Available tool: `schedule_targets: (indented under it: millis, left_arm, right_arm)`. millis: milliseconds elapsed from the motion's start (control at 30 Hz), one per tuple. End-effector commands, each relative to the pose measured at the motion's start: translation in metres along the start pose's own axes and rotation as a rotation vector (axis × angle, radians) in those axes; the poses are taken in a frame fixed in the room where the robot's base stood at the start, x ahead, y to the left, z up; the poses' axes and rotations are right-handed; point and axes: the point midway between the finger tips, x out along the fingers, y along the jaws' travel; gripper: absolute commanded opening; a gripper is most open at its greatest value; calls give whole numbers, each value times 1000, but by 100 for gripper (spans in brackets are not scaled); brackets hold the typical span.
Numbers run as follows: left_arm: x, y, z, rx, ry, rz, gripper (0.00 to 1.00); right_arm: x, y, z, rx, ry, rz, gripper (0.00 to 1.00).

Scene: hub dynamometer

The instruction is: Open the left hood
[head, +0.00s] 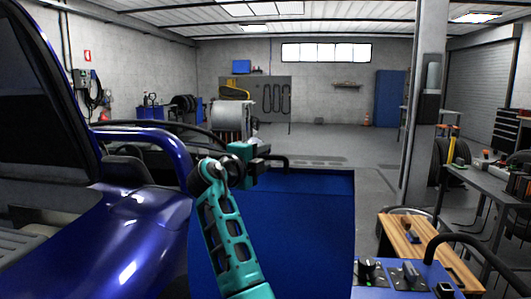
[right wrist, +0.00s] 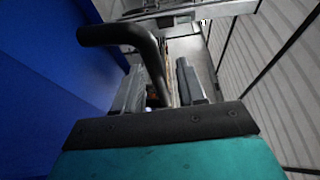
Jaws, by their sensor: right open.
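A large blue panel, which looks like the left hood (head: 310,225), lies in the middle of the head view. A curved black handle (head: 284,163) stands at its far edge. My right gripper (head: 263,158) is at this handle, at the end of my teal arm. In the right wrist view, the handle (right wrist: 118,36) bends down between the two grey fingers of my right gripper (right wrist: 157,88). The fingers are open, one on each side of the bar, and I cannot tell whether they touch it. My left gripper is not in view.
A shiny blue vehicle (head: 120,230) fills the left side. At the lower right is a blue unit with control knobs (head: 375,268) and a black curved bar (head: 455,240). A wooden-topped table (head: 425,240) and a pillar (head: 425,110) stand right.

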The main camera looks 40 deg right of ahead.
Motion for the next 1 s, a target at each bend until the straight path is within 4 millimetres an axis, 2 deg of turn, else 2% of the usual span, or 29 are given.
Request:
schedule_targets:
  millis: [200, 500, 900, 1000]
  left_arm:
    - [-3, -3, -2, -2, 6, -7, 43]
    - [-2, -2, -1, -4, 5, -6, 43]
    - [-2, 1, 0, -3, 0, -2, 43]
    - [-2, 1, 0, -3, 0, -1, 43]
  right_arm:
    - [17, 0, 0, 0, -1, 0, 40]
    - [18, 0, 0, 0, -2, 0, 39]
    - [18, 0, 0, 0, -2, 0, 1]
    - [18, 0, 0, -1, -2, 0, 0]
